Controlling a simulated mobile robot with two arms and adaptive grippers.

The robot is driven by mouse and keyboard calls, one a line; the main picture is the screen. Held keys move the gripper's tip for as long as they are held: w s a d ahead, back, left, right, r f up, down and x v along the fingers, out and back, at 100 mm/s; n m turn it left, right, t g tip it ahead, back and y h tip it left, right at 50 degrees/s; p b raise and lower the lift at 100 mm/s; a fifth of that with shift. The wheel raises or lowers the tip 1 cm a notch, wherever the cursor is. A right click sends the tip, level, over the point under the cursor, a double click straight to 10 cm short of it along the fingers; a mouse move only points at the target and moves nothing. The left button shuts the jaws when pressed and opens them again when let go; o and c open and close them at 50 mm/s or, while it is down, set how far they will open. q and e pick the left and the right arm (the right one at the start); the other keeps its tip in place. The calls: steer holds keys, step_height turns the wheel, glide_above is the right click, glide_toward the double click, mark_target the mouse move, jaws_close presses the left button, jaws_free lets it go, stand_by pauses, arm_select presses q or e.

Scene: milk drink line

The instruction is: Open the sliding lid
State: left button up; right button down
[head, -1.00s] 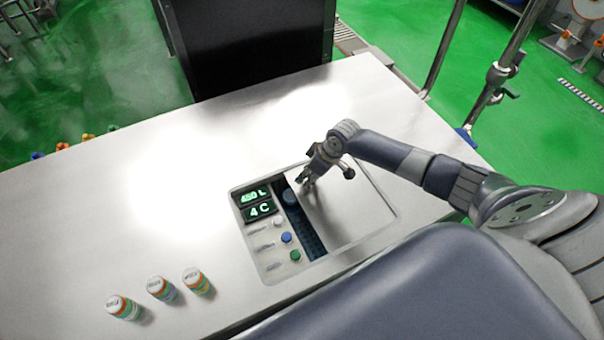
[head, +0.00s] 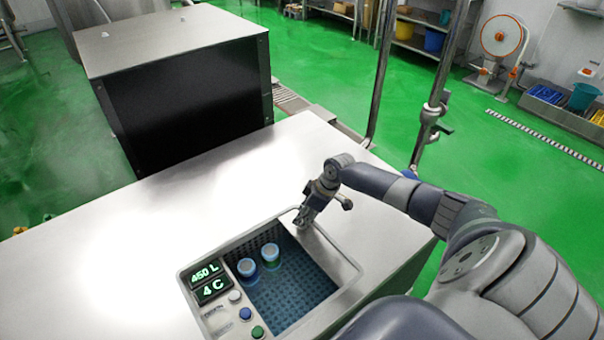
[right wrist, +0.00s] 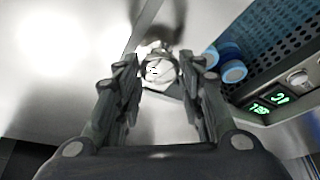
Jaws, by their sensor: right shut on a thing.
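The sliding lid (head: 322,246) is a plain metal panel, and only a narrow strip of it shows along the right side of the cooler opening. The dark blue perforated well (head: 297,288) is widely uncovered. My right gripper (head: 304,217) is at the far end of the lid, next to the opening's far right corner. In the right wrist view, my right gripper (right wrist: 160,78) has its fingers on either side of a round metal knob (right wrist: 160,70), shut on it. My left gripper is not in view.
Two bottles with blue and white tops (head: 270,252) (head: 247,267) stand in the well. A panel with green displays (head: 208,280) and buttons lies to its left. A large dark-fronted metal box (head: 190,110) stands behind the counter. The counter top (head: 150,240) around is clear.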

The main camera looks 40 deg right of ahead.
steer(key=c, duration=1.1)
jaws_free()
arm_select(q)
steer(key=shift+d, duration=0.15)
arm_select(e)
steer(key=shift+o, duration=0.2)
steer(key=shift+a, duration=0.1)
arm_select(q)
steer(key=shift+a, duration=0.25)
arm_select(e)
steer(key=v, duration=1.2)
